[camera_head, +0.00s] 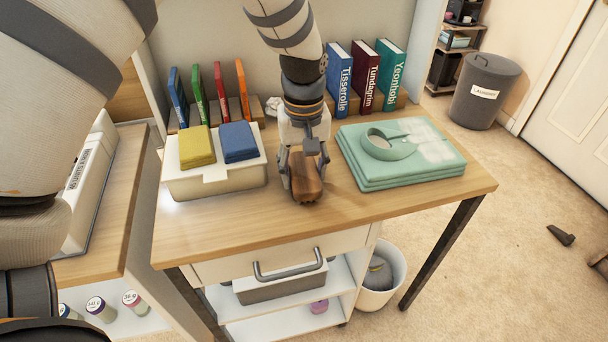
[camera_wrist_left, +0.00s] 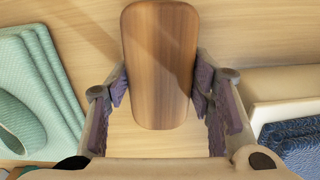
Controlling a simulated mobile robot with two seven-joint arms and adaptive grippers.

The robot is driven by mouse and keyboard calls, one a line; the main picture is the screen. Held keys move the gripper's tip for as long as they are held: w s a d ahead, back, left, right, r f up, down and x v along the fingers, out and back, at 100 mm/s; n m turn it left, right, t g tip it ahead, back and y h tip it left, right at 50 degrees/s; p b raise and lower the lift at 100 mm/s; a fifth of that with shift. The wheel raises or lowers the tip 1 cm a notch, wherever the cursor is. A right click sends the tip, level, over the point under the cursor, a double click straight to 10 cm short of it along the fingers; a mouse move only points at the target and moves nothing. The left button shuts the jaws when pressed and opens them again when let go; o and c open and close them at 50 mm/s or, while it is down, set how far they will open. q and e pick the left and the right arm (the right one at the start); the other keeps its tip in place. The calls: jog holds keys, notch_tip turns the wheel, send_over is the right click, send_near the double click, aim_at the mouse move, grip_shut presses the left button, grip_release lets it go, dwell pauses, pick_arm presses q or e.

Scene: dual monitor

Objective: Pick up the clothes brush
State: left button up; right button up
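The clothes brush (camera_head: 307,178) has a brown wooden back and is near the middle of the desk, between the white box and the green cloths. It fills the upper middle of the left wrist view (camera_wrist_left: 160,65). My left gripper (camera_head: 304,190) reaches down over it, with a finger on each side. In the left wrist view the finger pads of this gripper (camera_wrist_left: 160,85) meet the long edges of the brush. Its bristles are hidden, and I cannot tell whether it is clear of the desk top. My right gripper is not in view.
A white box (camera_head: 215,182) with yellow and blue folded cloths stands left of the brush. Folded green cloths (camera_head: 400,178) lie to the right. Books (camera_head: 367,77) line the back. The desk's front strip (camera_head: 240,232) is bare. A white bin (camera_head: 376,282) stands below.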

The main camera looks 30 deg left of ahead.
aim_at(304, 169)
pick_arm(q)
jog(key=c, duration=0.5)
jog(key=shift+r, duration=0.15)
notch_tip(304, 169, up, 3)
jog(key=shift+w+f, duration=0.15)
jog(key=s+d+r+p, duration=0.1)
jog(key=s+r, duration=0.2)
jog(key=s, duration=0.1)
jog(key=s+d+r+p, duration=0.1)
jog(key=s+r, duration=0.2)
jog(key=s, duration=0.2)
jog(key=s+d+r+p, duration=0.1)
jog(key=s+r+p, duration=0.1)
jog(key=s+r, duration=0.2)
jog(key=shift+s, duration=0.45)
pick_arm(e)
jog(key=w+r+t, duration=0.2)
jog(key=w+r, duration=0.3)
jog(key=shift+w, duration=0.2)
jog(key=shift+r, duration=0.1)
